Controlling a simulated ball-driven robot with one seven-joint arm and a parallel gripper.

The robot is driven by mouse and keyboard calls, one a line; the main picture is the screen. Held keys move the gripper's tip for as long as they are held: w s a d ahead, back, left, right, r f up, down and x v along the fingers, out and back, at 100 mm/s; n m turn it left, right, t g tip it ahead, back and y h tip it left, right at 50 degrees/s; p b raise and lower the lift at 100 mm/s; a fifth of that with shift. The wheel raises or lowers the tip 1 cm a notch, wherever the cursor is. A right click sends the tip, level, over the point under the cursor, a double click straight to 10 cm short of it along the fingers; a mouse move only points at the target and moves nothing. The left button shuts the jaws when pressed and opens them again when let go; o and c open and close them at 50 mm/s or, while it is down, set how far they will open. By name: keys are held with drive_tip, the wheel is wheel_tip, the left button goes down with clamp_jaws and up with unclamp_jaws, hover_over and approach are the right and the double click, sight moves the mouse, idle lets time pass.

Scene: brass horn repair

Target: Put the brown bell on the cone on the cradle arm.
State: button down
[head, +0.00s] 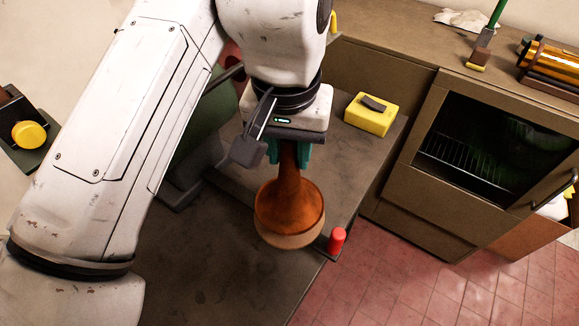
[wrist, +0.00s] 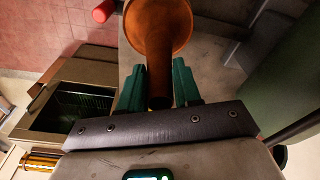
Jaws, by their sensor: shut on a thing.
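The brown bell (head: 290,203) hangs from my gripper (head: 288,152) by its narrow neck, with its wide flare lowest in the head view. In the wrist view, the bell (wrist: 158,30) has its neck between the two green fingers of my gripper (wrist: 158,85), which are shut on it. A paler brown rounded piece (head: 291,240) shows just under the flare; I cannot tell whether they touch. A dark bar (head: 233,187) runs behind the bell towards a red cylinder (head: 337,240); it may be the cradle arm. I cannot make out the cone.
A dark bench top (head: 190,260) lies below, mostly bare at the front left. A yellow block (head: 371,114) sits on it at the back right. A green rounded machine (head: 205,125) stands left of my gripper. An oven-like cabinet (head: 480,150) stands right, beyond red floor tiles (head: 400,285).

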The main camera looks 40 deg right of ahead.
sight(287, 169)
drive_tip(key=shift+f+b, duration=1)
drive_tip(key=shift+f, duration=0.55)
drive_tip(key=shift+f, duration=0.2)
drive_tip(key=c, duration=0.8)
unclamp_jaws()
drive_tip(key=shift+r, duration=0.1)
drive_tip(key=r+p, duration=0.3)
drive_tip(key=r, duration=0.1)
drive_tip(key=r+p, duration=0.4)
drive_tip(key=s+a+r+p, duration=0.1)
drive_tip(key=r+p, duration=0.2)
drive_tip(key=r, duration=0.1)
drive_tip(key=shift+r+p, duration=0.1)
drive_tip(key=shift+p, duration=0.3)
